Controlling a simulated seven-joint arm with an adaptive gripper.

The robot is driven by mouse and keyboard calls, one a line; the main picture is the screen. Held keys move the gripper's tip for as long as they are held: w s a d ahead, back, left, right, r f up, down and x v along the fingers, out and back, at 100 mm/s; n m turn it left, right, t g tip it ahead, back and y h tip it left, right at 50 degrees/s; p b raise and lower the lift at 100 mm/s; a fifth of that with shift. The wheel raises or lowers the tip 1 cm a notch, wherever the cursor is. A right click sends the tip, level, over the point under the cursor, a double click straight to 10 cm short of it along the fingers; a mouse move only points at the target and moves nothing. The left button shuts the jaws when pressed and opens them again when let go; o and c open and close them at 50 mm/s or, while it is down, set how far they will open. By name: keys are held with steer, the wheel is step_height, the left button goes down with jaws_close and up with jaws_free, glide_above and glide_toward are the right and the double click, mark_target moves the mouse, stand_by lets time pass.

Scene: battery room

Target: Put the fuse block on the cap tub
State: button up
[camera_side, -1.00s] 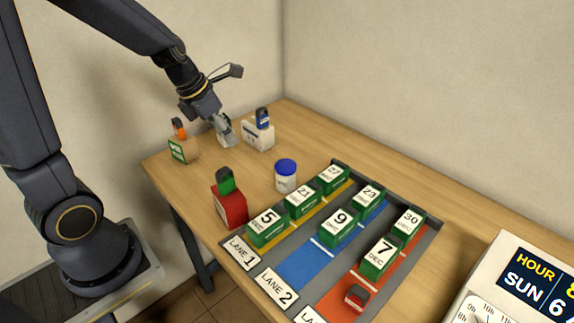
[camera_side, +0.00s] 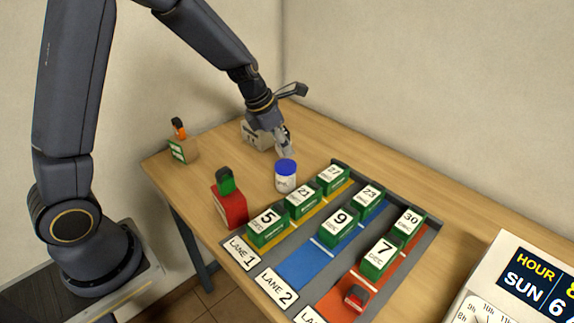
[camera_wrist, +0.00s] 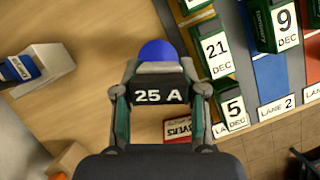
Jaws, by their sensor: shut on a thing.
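The fuse block (camera_wrist: 160,94) is black with "25 A" on it, and it sits between the fingers of my gripper (camera_wrist: 163,98) in the wrist view. My gripper (camera_side: 285,152) is shut on it. In the side view I cannot make out the block. The cap tub (camera_side: 286,181) is a white tub with a blue lid on the table, just in front of and below my gripper. In the wrist view its blue lid (camera_wrist: 158,49) shows just beyond the block, partly hidden by it. I cannot tell whether they touch.
A red box with a green piece (camera_side: 230,205) stands left of the tub. A lane board (camera_side: 300,262) with several green dated blocks lies to the right. A white box (camera_side: 254,136) is behind my gripper, and a wooden box with an orange piece (camera_side: 182,148) is at the far left.

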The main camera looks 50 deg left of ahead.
mark_target(286, 165)
steer(key=shift+w+f, duration=0.25)
steer(key=shift+f, duration=0.05)
steer(key=shift+w+f, duration=0.15)
steer(key=shift+f, duration=0.75)
steer(key=shift+w+f, duration=0.1)
steer(key=shift+f, duration=0.8)
steer(key=shift+f, duration=0.15)
steer(key=o, duration=1.2)
